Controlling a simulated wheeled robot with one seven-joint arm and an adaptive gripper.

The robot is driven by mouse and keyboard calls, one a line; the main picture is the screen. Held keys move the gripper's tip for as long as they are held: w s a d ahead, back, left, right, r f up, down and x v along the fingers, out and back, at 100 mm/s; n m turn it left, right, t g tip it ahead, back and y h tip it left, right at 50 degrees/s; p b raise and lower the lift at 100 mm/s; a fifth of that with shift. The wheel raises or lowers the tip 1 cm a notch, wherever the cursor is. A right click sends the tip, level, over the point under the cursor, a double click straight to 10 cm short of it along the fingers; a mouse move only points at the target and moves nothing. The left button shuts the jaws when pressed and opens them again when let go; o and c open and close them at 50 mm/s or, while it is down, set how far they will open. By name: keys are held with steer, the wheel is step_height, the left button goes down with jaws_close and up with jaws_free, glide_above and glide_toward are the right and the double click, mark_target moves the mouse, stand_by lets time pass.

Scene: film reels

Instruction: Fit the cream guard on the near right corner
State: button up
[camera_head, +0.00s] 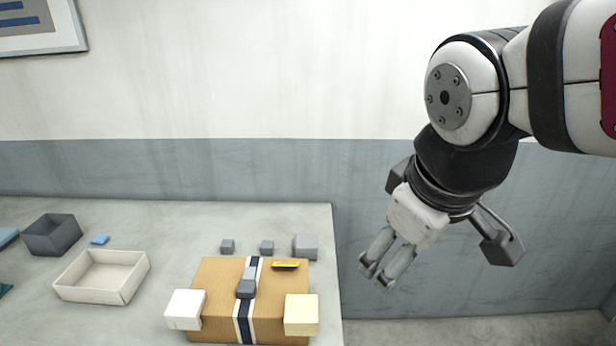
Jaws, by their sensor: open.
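A cardboard box (218,288) with a dark blue and white band lies at the front right of the table. The cream guard (301,314) sits at the box's near right corner, covering part of its top and front. I cannot tell from here whether it is fully seated. A white guard (185,309) is at the near left corner. My gripper (376,275) is open and empty, pointing down, to the right of the table edge and apart from the box and guard.
Small grey blocks (227,246) and a larger grey block (305,247) stand behind the box. A dark grey piece (246,288) and a yellow piece (286,264) lie on it. A cream tray (102,293) and a dark grey bin (52,236) are at left.

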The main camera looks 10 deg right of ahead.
steer(key=s+m, duration=0.1)
steer(key=m, duration=0.1)
steer(key=s+m, duration=0.1)
steer(key=m, duration=0.1)
steer(key=s+r+m+t+y, duration=0.1)
steer(key=shift+s+d+m, duration=0.3)
steer(key=shift+s+m, duration=0.1)
